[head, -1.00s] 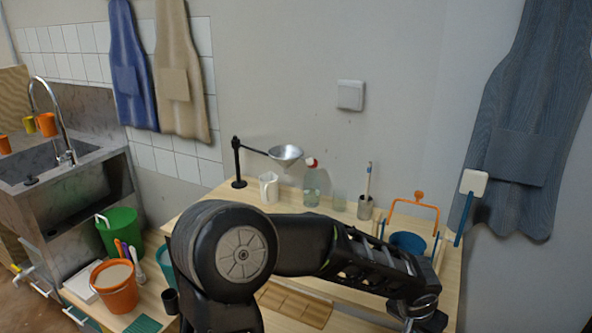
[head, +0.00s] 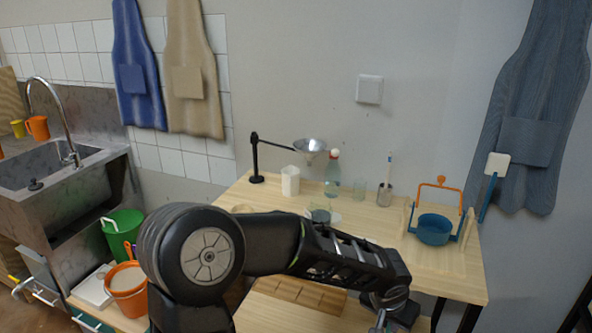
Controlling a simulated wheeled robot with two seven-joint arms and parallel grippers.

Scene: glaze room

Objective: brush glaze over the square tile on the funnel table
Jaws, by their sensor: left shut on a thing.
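The funnel table (head: 455,268) is light wood and stands against the wall. A metal funnel (head: 311,148) hangs from a black stand at its back left. I cannot make out the square tile; my left arm covers the front left of the tabletop. My left gripper (head: 381,318) is at the bottom edge, in front of the table, pointing down and partly cut off. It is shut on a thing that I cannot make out. A thin brush-like stick (head: 389,165) stands in a grey cup on the table. My right gripper is out of view.
A blue pot (head: 434,230) sits at right within an orange-handled frame. A brown divided tray (head: 300,291) lies lower down. Buckets and a sink are left.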

